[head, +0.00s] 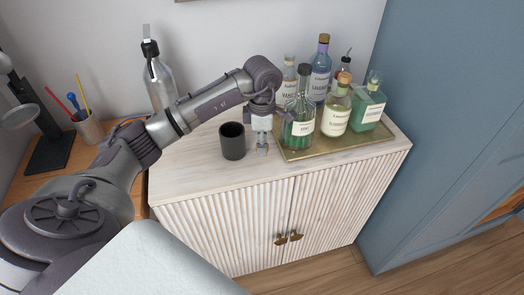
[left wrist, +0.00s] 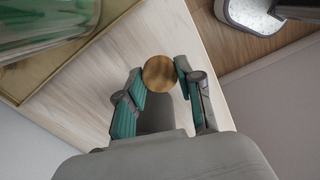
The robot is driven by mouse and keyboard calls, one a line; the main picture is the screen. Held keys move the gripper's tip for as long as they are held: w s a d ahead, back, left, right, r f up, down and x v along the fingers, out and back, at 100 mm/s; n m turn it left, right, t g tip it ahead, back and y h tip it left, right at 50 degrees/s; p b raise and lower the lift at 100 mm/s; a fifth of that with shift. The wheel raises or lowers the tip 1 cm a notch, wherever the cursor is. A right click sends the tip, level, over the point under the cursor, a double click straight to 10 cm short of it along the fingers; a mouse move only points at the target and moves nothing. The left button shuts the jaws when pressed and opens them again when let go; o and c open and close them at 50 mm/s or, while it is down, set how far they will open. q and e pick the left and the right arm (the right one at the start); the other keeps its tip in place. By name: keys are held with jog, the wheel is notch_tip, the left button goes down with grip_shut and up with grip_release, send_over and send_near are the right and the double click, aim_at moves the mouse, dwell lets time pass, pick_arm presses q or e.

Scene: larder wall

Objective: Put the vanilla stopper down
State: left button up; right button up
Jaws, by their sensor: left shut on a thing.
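My left gripper (head: 262,150) points down just above the pale cabinet top, between the dark cup and the tray. It is shut on the stopper, whose round brown wooden top (left wrist: 160,73) shows between the fingertips in the left wrist view. In the head view the fingers mostly hide the stopper, and I cannot tell whether it touches the cabinet top. A bottle with a label that seems to begin "VAN" (head: 289,88) stands at the back left of the tray, partly hidden by my arm. My right gripper is not in view.
The dark cup (head: 232,141) stands close left of the gripper. The gold tray (head: 325,147) holds several bottles close to its right. A metallic bottle (head: 160,82) stands behind my arm. The cabinet top (head: 205,176) is clear in front.

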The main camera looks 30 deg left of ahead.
pick_arm(q)
jog(key=shift+f, duration=0.35)
notch_tip(320, 180, down, 2)
jog(key=shift+s+f+p, duration=0.1)
jog(key=shift+f+p, duration=0.05)
jog(key=shift+p, duration=0.25)
jog(key=shift+f, duration=0.4)
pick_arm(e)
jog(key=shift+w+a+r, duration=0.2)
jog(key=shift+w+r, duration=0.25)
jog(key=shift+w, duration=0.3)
pick_arm(q)
jog(key=shift+f, duration=0.2)
jog(key=o, duration=0.8)
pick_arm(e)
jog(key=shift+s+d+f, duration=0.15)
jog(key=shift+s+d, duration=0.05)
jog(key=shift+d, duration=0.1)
